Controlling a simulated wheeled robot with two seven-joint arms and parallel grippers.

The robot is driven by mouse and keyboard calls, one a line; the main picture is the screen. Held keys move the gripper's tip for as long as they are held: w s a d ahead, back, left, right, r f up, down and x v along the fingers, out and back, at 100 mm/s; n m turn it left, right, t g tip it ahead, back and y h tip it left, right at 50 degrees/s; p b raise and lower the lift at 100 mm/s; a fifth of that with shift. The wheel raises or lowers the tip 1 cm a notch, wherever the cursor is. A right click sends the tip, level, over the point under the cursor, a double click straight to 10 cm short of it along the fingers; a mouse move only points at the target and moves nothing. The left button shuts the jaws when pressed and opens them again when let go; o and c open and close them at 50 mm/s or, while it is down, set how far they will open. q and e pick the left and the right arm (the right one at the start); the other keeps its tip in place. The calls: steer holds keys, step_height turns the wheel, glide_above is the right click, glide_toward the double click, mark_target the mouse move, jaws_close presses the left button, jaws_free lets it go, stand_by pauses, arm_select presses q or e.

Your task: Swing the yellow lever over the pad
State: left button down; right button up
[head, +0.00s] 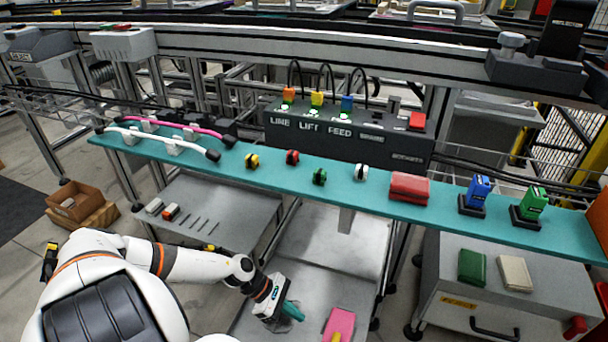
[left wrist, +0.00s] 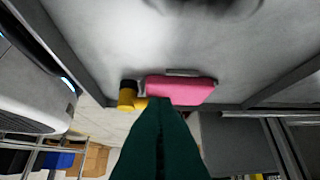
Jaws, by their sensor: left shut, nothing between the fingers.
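The pink pad (head: 340,322) lies on the grey lower tray at the bottom of the head view, cut off by the picture edge. A small yellow piece (head: 337,338), likely part of the yellow lever, shows at its lower edge. In the left wrist view the pink pad (left wrist: 180,89) is whole, and the yellow lever (left wrist: 127,96) shows beside its left end, partly hidden by my fingers. My left gripper (head: 297,313) has green fingers, shut and empty, left of the pad and apart from it in the head view. My right gripper is not in view.
A teal shelf (head: 330,182) with coloured knobs, a red block (head: 409,187) and blue and green blocks runs above the tray. A grey cabinet (head: 450,285) stands on the right. A cardboard box (head: 74,203) is on the floor at left.

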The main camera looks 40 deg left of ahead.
arm_select(q)
steer(key=p+v, duration=0.1)
steer(key=v, duration=0.4)
steer(key=shift+w+f, duration=0.1)
stand_by(0.4)
